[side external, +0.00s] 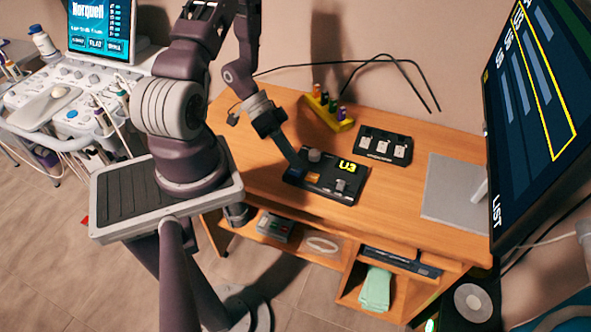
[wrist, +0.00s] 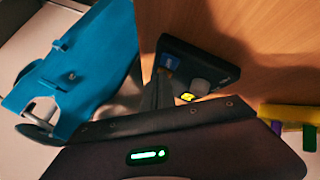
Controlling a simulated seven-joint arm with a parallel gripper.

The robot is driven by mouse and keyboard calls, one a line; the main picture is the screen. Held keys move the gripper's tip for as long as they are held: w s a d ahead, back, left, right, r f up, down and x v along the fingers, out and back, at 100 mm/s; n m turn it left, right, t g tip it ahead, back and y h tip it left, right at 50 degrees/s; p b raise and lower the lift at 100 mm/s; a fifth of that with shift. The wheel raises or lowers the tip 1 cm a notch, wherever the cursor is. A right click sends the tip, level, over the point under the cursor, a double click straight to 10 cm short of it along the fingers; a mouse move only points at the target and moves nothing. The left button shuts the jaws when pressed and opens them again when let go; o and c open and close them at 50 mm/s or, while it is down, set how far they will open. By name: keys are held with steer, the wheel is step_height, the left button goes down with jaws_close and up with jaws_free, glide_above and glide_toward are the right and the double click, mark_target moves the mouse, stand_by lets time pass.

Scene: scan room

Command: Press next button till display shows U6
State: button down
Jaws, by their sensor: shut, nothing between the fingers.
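A black control box (side external: 325,193) lies on the wooden desk. Its display (side external: 347,166) reads U3 in yellow. A grey knob (side external: 314,155) stands at its back, and small blue and orange buttons (side external: 312,177) sit along its front left. My gripper (side external: 297,161) is shut and empty, pointing down at the box's left part, close to the blue area; I cannot tell whether it touches. In the wrist view, the box (wrist: 205,60) shows a blue button (wrist: 169,62) just beyond my dark fingers. The button labels are too small to read.
A large monitor (side external: 535,110) at right shows a list with U3 outlined in yellow. A yellow holder (side external: 325,112) with several coloured items and a black three-switch panel (side external: 383,146) stand behind the box. A grey pad (side external: 455,190) lies right. An ultrasound console (side external: 70,105) stands left.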

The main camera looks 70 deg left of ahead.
mark_target(292, 169)
steer(key=shift+r, duration=2.55)
